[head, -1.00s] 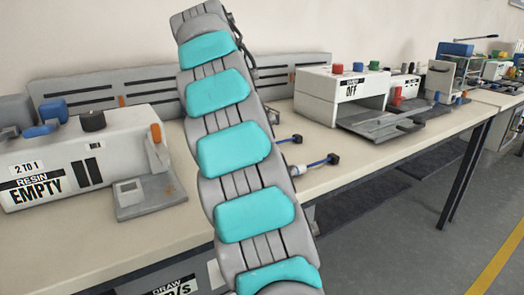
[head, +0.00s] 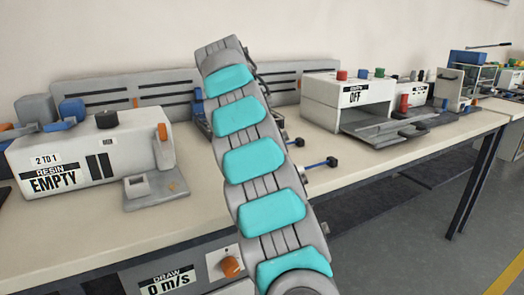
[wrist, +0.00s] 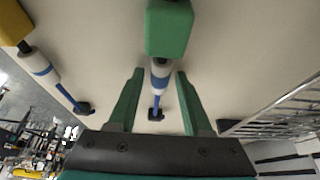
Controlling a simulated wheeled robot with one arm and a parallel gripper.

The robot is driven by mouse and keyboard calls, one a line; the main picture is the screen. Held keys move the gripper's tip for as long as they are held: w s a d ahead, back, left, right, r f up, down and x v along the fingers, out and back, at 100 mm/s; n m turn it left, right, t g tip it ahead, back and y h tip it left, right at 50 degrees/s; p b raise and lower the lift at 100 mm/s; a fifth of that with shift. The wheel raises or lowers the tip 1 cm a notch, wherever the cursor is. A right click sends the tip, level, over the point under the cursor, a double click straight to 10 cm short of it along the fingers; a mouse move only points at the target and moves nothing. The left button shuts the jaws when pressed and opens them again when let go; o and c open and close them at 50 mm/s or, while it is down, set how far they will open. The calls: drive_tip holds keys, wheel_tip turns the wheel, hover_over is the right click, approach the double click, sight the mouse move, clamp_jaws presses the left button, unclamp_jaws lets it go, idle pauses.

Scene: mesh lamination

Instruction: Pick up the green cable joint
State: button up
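The green cable joint shows in the wrist view as a green block (wrist: 170,28) at the top, with a white and blue sleeve, a thin blue cable and a black end below it. My gripper (wrist: 160,74) is open, its two green fingers on either side of the white sleeve in the picture. I see no contact, and the depth between them is unclear. In the head view my arm covers most of this spot; blue cables with black ends (head: 331,162) stick out to its right. I cannot tell there which belongs to the green joint.
A yellow block (wrist: 14,22) with a similar sleeve and cable lies left in the wrist view. A wire rack (wrist: 285,105) is at right. On the bench (head: 225,215) stand the resin machine (head: 90,160) and the OFF machine (head: 350,105). Bare bench lies around the cables.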

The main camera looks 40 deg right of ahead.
clamp_jaws()
drive_tip(key=shift+r, duration=0.15)
idle(0.5)
